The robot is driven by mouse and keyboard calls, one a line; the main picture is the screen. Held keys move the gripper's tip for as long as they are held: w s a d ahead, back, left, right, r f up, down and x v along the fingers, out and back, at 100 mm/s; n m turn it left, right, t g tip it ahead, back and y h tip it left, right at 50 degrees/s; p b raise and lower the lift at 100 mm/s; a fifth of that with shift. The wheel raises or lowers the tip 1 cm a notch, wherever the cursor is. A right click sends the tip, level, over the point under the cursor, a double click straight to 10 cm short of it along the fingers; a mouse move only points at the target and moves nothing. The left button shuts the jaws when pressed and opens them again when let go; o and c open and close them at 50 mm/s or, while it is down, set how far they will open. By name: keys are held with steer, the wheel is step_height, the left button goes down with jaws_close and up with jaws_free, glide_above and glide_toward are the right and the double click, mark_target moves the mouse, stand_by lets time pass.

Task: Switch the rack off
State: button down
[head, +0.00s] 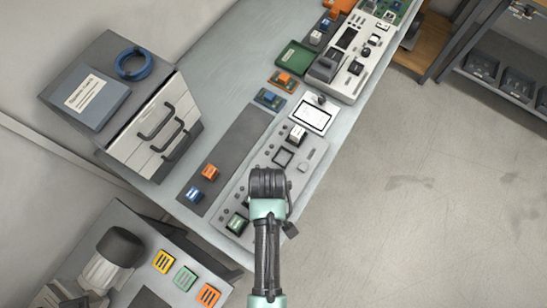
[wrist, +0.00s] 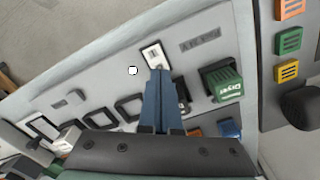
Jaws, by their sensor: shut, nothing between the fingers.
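A long light-grey control panel (head: 283,158) lies on the bench and runs diagonally under my gripper (head: 268,184). In the wrist view the panel (wrist: 110,75) fills the middle. My gripper's blue fingers (wrist: 158,72) are together and hold nothing. Their tips overlap the lower edge of a white label plate (wrist: 154,53); I cannot tell whether they touch the panel. A small white round spot (wrist: 132,70) is left of the tips. A green block marked "Dryer" (wrist: 222,80) is to their right; a green block also shows in the head view (head: 237,223). No part is readable as a rack switch.
Orange (head: 210,171) and blue (head: 194,194) blocks lie on a dark strip left of the panel. A grey drawer cabinet (head: 155,130) stands further left. A larger light-grey unit (head: 345,60) stands at the far end. The floor (head: 420,210) at the right is clear.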

steer(key=shift+f+b, duration=0.6)
steer(key=shift+f, duration=0.35)
stand_by(0.4)
step_height(320, 180, up, 7)
steer(key=p, duration=0.8)
steer(key=shift+r, duration=0.1)
stand_by(0.5)
